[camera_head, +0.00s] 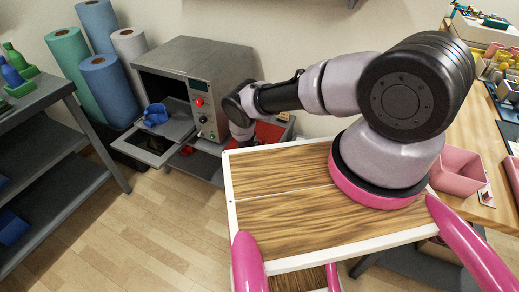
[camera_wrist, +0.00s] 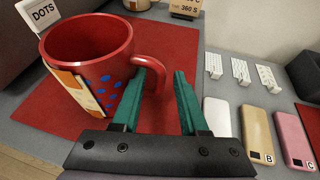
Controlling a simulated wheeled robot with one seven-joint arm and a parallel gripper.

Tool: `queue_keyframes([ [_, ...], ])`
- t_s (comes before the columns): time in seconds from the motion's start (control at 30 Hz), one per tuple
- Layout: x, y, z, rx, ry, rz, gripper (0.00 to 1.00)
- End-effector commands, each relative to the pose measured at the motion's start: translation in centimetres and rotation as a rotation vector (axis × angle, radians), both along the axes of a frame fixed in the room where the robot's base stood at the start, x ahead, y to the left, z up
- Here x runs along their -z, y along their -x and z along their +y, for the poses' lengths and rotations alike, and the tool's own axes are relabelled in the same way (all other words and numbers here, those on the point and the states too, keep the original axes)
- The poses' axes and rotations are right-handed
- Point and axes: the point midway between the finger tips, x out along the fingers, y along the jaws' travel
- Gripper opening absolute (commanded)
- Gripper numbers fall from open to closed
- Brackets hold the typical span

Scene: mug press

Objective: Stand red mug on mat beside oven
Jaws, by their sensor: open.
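The red mug (camera_wrist: 88,62) is upright in the wrist view, with a cream and orange label and blue dots on its side. It appears to stand on the red mat (camera_wrist: 187,42); its base is partly hidden. Its handle (camera_wrist: 155,68) points right, toward my gripper. My gripper (camera_wrist: 160,76) is open, its two green fingers close to the handle, the left one overlapping it in view. Contact cannot be told. In the head view the mat (camera_head: 268,132) lies right of the grey oven (camera_head: 208,82); the mug is not clearly visible there.
A DOTS card (camera_wrist: 40,12) stands behind the red mug. White, tan and pink blocks (camera_wrist: 255,132) lie right of the mat. Paper rolls (camera_head: 108,88) stand left of the oven.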

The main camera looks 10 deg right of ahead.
Motion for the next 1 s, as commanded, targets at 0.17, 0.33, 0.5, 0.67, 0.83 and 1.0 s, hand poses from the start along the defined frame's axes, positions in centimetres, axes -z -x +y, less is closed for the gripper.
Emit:
queue_keyframes([
  [0.17, -1.1, 2.2, 1.2, -0.004, 0.002, 0.002, 0.43],
  [0.33, -2.6, 5.5, 2.6, -0.005, 0.003, 0.001, 0.43],
  [0.5, -3.8, 8.2, 3.8, -0.003, 0.001, 0.002, 0.43],
  [0.67, -4.5, 9.7, 4.4, -0.001, 0.002, 0.001, 0.43],
  [0.83, -4.7, 10.1, 4.6, 0.000, 0.000, 0.000, 0.43],
  [1.0, -4.8, 10.0, 4.6, 0.003, -0.001, -0.002, 0.43],
])
